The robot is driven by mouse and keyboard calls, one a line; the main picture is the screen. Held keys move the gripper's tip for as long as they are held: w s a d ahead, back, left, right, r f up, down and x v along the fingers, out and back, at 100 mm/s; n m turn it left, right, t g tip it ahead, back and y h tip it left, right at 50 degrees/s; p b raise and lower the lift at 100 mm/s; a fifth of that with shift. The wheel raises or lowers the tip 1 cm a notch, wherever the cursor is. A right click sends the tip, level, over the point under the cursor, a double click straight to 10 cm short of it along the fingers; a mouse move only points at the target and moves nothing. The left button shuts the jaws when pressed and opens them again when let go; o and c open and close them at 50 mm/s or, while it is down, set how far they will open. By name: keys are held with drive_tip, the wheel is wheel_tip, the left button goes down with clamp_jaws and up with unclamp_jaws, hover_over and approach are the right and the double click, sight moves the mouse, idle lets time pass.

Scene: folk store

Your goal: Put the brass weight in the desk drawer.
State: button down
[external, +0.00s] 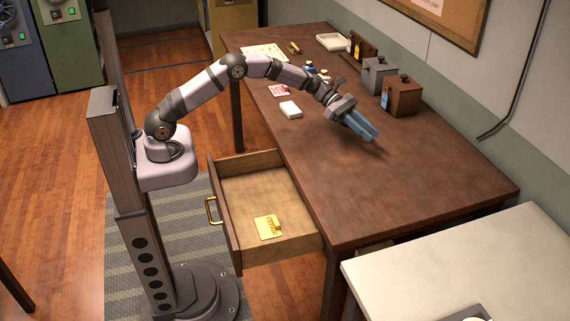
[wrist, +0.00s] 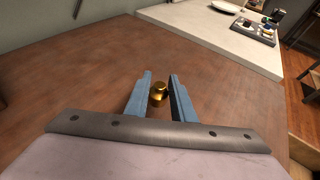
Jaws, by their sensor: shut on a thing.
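My gripper (external: 368,132) is over the desk top (external: 420,190), its blue fingers angled down to the right. In the wrist view the brass weight (wrist: 158,92), a small shiny gold knobbed piece, sits between the fingertips of my gripper (wrist: 160,88), which is shut on it. In the external view the fingers hide the weight. I cannot tell whether it touches the desk. The desk drawer (external: 283,243) is pulled open, to the lower left of my gripper. A flat yellow piece with a small upright part (external: 268,227) lies inside it; the rest of its floor is bare.
Wooden boxes (external: 402,97) and a grey box (external: 378,77) stand along the wall side. A white block (external: 290,109), a red-and-white card (external: 279,90) and small bottles lie beyond the arm. The near desk top is clear. A pale counter (external: 450,270) stands at lower right.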

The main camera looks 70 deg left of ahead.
sight(364, 152)
drive_tip(key=shift+f+p, duration=0.4)
drive_tip(key=shift+f, duration=2.2)
drive_tip(key=shift+f, duration=0.3)
drive_tip(key=c, duration=1.5)
unclamp_jaws()
drive_tip(key=shift+r, duration=0.15)
drive_tip(key=v, duration=0.2)
drive_tip(key=b+v, duration=0.1)
drive_tip(key=v, duration=0.2)
drive_tip(key=b+v, duration=0.1)
drive_tip(key=v, duration=0.1)
drive_tip(key=shift+s+a, duration=0.1)
drive_tip(key=shift+s, duration=0.15)
